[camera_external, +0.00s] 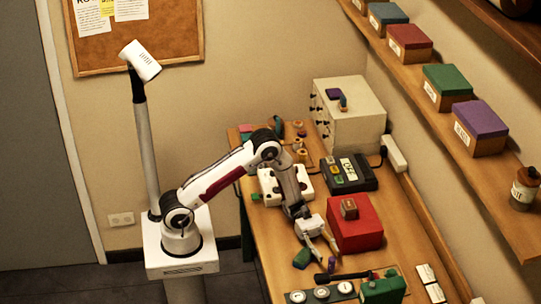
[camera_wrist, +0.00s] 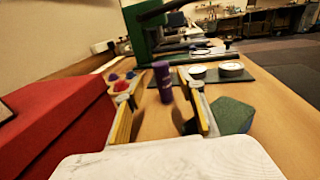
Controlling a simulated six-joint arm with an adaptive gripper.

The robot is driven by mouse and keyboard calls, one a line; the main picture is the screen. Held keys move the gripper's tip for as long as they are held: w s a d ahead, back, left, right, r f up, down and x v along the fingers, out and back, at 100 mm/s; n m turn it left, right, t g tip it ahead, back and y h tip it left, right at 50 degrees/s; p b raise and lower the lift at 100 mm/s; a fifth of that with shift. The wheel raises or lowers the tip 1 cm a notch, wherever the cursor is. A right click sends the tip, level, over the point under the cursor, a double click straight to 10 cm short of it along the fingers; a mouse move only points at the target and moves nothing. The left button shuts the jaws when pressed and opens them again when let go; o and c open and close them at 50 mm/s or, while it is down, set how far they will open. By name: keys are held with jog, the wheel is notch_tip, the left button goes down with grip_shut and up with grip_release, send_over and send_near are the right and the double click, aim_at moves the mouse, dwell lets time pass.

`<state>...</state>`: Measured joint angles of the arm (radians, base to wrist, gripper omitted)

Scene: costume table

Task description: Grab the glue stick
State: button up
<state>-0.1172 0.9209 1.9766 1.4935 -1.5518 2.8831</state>
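The glue stick appears to be the upright purple cylinder (camera_wrist: 162,84) on the table in the wrist view. In the external view a small purple thing (camera_external: 333,262) stands just beyond my fingertips. My gripper (camera_external: 322,248) is low over the table, pointing toward the front. In the wrist view my gripper (camera_wrist: 164,98) is open, with the two yellow-lined fingers well apart. The cylinder shows between the fingers, slightly beyond their tips. It does not appear to be touched. Nothing is held.
A red box (camera_external: 355,232) stands close beside my gripper; it fills the left of the wrist view (camera_wrist: 45,115). A green block (camera_wrist: 233,114) lies by the right finger. A dark mat with round discs (camera_wrist: 230,68) and a green machine (camera_external: 384,291) stand beyond.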

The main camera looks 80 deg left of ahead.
aim_at(332, 261)
dwell(0.3)
jog(key=shift+w+d, duration=0.2)
jog(key=shift+d, duration=1.1)
jog(key=shift+w+d, duration=0.15)
jog(key=shift+d, duration=1.15)
grip_shut()
